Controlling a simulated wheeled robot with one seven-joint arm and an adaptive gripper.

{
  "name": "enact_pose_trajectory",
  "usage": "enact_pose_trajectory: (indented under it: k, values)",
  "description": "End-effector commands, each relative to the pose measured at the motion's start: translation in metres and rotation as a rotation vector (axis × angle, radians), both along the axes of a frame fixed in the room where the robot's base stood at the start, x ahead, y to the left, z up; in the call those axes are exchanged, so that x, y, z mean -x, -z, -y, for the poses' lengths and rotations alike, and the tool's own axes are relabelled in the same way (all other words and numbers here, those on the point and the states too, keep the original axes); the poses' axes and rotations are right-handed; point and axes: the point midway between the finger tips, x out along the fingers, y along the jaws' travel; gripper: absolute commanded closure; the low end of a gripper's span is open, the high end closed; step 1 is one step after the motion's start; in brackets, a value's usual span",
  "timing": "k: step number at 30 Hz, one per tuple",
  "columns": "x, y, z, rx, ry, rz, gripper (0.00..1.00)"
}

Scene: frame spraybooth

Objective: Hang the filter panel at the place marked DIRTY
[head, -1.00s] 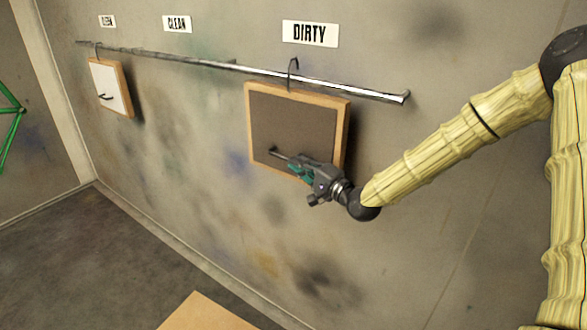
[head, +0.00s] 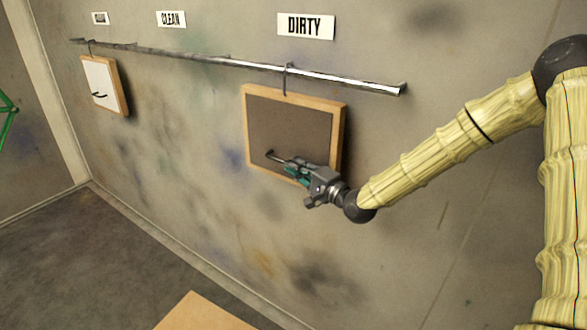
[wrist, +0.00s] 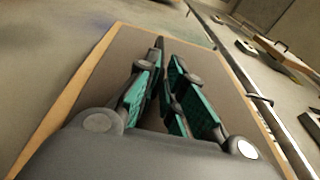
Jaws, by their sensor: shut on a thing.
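The filter panel (head: 285,118) has a dark grey-brown face in a light wooden frame. It hangs upright below the rail (head: 240,65), under the DIRTY sign (head: 306,26). The hook (head: 286,78) on its top edge reaches up to the rail and appears to be over it. My gripper (head: 290,168) is at the panel's lower middle, shut on the dark handle (head: 270,154) that sticks out of its face. In the wrist view the panel (wrist: 105,75) fills the middle, behind the teal-padded fingers, which close around the handle.
A smaller white-faced panel (head: 101,82) hangs from the rail's left end. A CLEAN sign (head: 171,19) and another sign (head: 100,18) are above. A tan board or box (head: 205,315) is at the bottom edge, and a green frame (head: 6,115) at far left. The rail between the panels is clear.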

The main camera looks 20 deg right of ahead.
Motion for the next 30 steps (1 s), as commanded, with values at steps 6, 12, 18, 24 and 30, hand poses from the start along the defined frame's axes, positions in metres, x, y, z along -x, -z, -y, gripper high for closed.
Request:
enact_pose_trajectory:
  k: [6,12,18,24,30]
  values:
    - [0.000,-0.001,0.000,0.000,0.000,0.002,0.68]
    - [0.000,-0.001,0.000,0.000,0.000,0.001,0.65]
    - [0.003,0.001,0.001,0.000,0.000,-0.001,0.65]
    - [0.022,0.001,0.011,-0.003,0.001,0.000,0.65]
    - [0.053,0.003,0.026,-0.005,0.001,0.000,0.65]
